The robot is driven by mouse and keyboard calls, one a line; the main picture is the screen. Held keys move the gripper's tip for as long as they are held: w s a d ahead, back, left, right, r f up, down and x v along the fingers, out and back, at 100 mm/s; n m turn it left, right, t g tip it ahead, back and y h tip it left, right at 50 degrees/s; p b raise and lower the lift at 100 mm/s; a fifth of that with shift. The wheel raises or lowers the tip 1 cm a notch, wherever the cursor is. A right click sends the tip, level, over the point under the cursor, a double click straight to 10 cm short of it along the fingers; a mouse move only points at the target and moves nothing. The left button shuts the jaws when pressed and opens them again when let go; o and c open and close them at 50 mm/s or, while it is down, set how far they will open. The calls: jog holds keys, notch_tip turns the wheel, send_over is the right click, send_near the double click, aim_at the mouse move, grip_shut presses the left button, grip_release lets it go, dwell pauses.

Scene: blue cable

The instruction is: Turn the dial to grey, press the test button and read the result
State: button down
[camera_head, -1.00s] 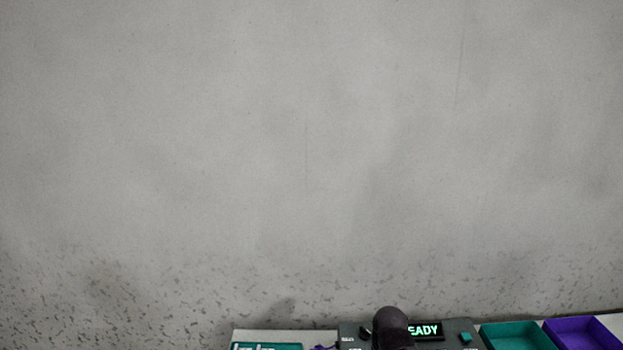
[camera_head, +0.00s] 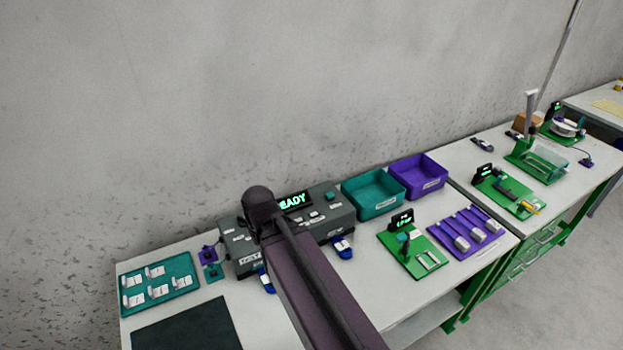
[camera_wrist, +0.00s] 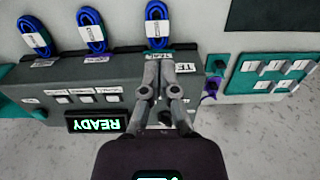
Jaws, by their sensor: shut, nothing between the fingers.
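The dark grey tester box (camera_head: 325,232) stands on the bench against the wall; its display (camera_head: 295,202) shows green READY letters, partly covered by my arm. In the head view my arm hides the fingers. Whether they touch the box I cannot tell. Three blue cable coils (camera_wrist: 92,32) lie along that edge. The dial's setting cannot be made out.
A teal bin (camera_head: 373,195) and a purple bin (camera_head: 418,177) stand right of the box. Green and purple fixtures lie farther right. A teal card board (camera_head: 158,284) and a dark mat (camera_head: 190,328) lie at left, with bare bench between mat and box.

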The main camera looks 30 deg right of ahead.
jog(key=w, duration=0.1)
notch_tip(320, 180, up, 4)
jog(key=m+t+y+b, duration=0.2)
jog(key=t+y, duration=0.3)
jog(key=t, duration=0.2)
send_over(331, 196)
jog(key=shift+w+d, duration=0.1)
jog(key=shift+f, duration=0.15)
notch_tip(331, 196, down, 8)
jog(key=b, duration=0.8)
jog(key=shift+f, duration=0.25)
